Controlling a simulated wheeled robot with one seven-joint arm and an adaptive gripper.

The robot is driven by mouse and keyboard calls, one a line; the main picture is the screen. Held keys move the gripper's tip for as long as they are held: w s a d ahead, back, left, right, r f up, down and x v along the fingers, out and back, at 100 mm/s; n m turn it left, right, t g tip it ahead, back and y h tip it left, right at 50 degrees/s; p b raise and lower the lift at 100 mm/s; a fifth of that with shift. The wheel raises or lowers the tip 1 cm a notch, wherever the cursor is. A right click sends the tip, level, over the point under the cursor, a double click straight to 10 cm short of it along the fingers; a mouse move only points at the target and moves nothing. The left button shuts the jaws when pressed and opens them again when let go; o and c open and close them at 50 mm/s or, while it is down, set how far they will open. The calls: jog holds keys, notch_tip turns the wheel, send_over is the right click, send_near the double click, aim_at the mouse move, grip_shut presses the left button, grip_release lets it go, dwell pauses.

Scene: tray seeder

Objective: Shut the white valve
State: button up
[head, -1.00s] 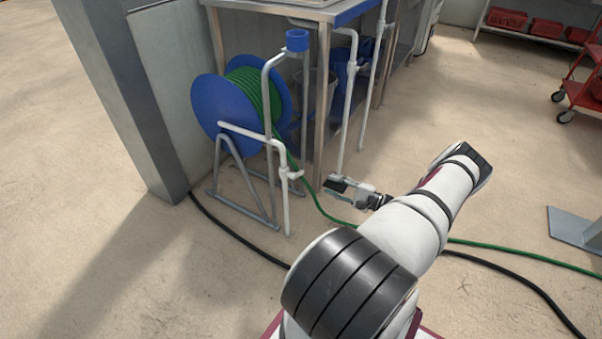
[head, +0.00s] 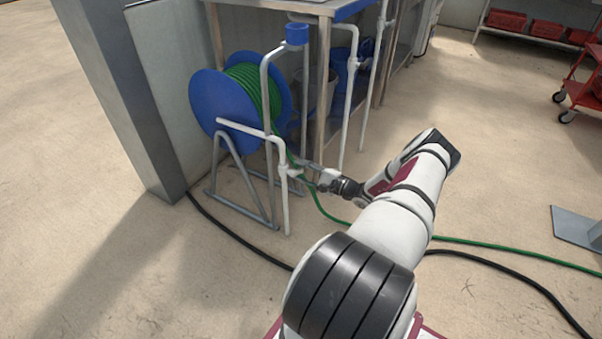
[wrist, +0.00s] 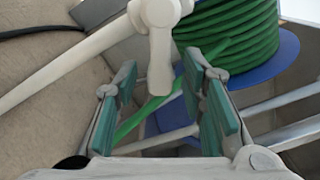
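The white valve (head: 293,174) sits on a thin white standing pipe in front of the hose reel. In the wrist view the valve's handle (wrist: 161,60) points down the picture, with its lower end between the tips of my two fingers. My gripper (head: 310,172) is open, with a green-padded finger on either side of the handle and a visible gap to each. In the head view the gripper reaches the valve from the right. The far side of the valve is hidden.
A blue reel (head: 207,98) with green hose (head: 245,85) stands behind the valve on a grey frame. White pipes rise beside a steel table. Black and green hoses (head: 500,253) lie on the floor. Open floor is at right, with a red cart (head: 583,95) beyond.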

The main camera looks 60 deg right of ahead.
jog(key=shift+w, duration=0.2)
grip_shut()
jog(key=shift+r, duration=0.1)
jog(key=n+p, duration=0.1)
jog(key=r+n, duration=0.1)
jog(key=n, duration=0.1)
jog(key=shift+d+r+p, duration=0.25)
jog(key=shift+p, duration=0.15)
jog(key=shift+r+n+p, duration=0.25)
jog(key=shift+n+p, duration=0.05)
jog(key=shift+n, duration=0.35)
jog(key=shift+r+n+p, duration=0.2)
jog(key=shift+n+p, duration=0.05)
jog(key=shift+n, duration=0.4)
